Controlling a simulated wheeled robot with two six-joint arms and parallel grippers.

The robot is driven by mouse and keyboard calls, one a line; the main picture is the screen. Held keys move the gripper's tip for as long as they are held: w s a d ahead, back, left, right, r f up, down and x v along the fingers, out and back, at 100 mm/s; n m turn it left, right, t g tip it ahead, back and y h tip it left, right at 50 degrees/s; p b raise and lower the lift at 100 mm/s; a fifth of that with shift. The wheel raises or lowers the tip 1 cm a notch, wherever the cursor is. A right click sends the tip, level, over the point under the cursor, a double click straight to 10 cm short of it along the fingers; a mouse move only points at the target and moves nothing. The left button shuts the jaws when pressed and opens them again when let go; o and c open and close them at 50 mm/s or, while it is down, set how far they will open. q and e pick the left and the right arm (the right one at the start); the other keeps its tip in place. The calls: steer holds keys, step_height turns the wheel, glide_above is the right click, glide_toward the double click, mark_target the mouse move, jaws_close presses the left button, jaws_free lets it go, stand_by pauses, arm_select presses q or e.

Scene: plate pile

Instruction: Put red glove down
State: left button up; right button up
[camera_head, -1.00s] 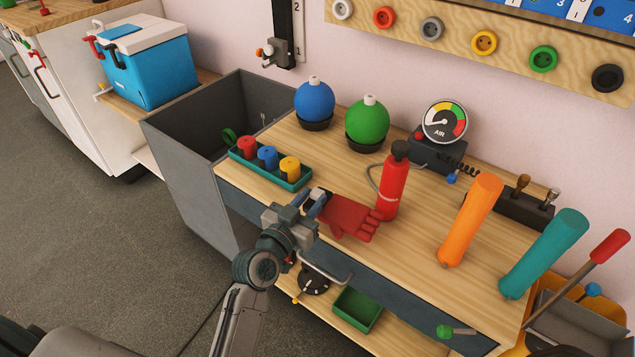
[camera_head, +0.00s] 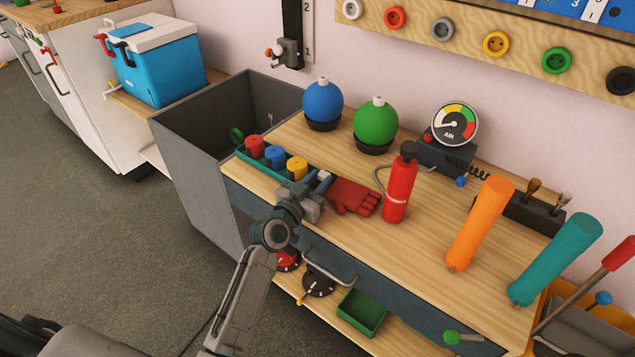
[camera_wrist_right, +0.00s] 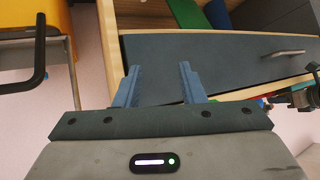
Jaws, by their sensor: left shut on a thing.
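The red glove (camera_head: 352,196) is at the front part of the wooden bench top, left of the red fire extinguisher (camera_head: 400,186). My left gripper (camera_head: 325,181) is shut on the cuff end of the glove, with the glove's fingers pointing right. The glove lies low, at or just above the bench top; I cannot tell whether it touches. My right gripper (camera_wrist_right: 158,84) shows only in the right wrist view. Its two blue fingers are apart with nothing between them, in front of a dark drawer front (camera_wrist_right: 215,62).
A green tray (camera_head: 298,179) with red, blue and yellow pegs stands left of the glove, partly hidden by my left gripper. Blue (camera_head: 323,102) and green (camera_head: 376,124) spheres stand behind. Orange (camera_head: 481,222) and teal (camera_head: 549,257) cylinders stand right. Bare wood (camera_head: 425,235) lies in front of the extinguisher.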

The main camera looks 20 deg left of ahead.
arm_select(q)
steer(key=shift+f, duration=0.1)
stand_by(0.3)
steer(key=o, duration=1)
